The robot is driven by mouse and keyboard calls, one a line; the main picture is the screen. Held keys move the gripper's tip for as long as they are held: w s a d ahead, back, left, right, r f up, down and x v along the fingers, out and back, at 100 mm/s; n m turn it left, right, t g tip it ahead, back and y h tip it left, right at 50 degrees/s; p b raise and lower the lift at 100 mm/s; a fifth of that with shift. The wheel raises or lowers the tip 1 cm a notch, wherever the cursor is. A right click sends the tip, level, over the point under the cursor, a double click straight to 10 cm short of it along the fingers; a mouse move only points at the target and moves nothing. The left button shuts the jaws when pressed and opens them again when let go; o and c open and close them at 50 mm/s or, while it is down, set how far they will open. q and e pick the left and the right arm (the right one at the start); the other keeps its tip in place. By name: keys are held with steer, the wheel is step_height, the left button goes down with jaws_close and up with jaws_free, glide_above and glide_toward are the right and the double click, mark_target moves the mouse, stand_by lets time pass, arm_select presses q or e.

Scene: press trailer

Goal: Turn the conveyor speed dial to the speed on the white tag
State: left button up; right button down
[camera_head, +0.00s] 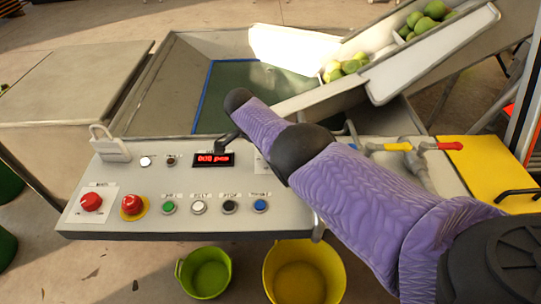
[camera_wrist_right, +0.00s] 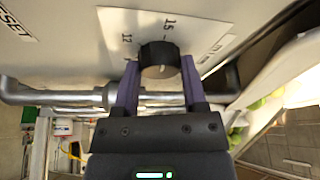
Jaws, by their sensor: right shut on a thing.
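The black speed dial (camera_wrist_right: 158,53) shows in the wrist view on a white scale plate (camera_wrist_right: 200,40) with the numbers 12 and 15. A pale mark shows on the dial; its exact setting is unclear. My right gripper (camera_wrist_right: 159,72) is shut on the dial, one purple finger on each side. In the head view my purple right arm hides the dial and the hand. A red digital display (camera_head: 213,160) on the control panel (camera_head: 285,215) appears to read about 005. I see no tag with a readable speed. My left gripper is out of view.
Red knobs (camera_head: 91,201) and a row of buttons (camera_head: 199,207) line the panel left of my arm. A grey pipe (camera_wrist_right: 50,95) runs close under the gripper in the wrist view. Green (camera_head: 206,272) and yellow (camera_head: 303,272) buckets stand below. Green fruit (camera_head: 343,68) lies on the chute.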

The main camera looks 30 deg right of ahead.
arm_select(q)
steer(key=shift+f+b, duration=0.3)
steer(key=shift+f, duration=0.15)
arm_select(e)
steer(key=shift+m, duration=0.4)
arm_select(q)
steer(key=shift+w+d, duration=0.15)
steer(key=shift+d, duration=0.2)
arm_select(e)
steer(key=shift+c, duration=0.7)
jaws_free()
steer(key=shift+d, duration=0.1)
arm_select(q)
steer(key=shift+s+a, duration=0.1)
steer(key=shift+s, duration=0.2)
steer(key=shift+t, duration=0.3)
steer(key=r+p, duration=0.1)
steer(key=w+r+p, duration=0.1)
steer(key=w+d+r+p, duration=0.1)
steer(key=p, duration=0.1)
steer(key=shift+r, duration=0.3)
arm_select(e)
steer(key=v, duration=1)
steer(key=shift+w, duration=0.15)
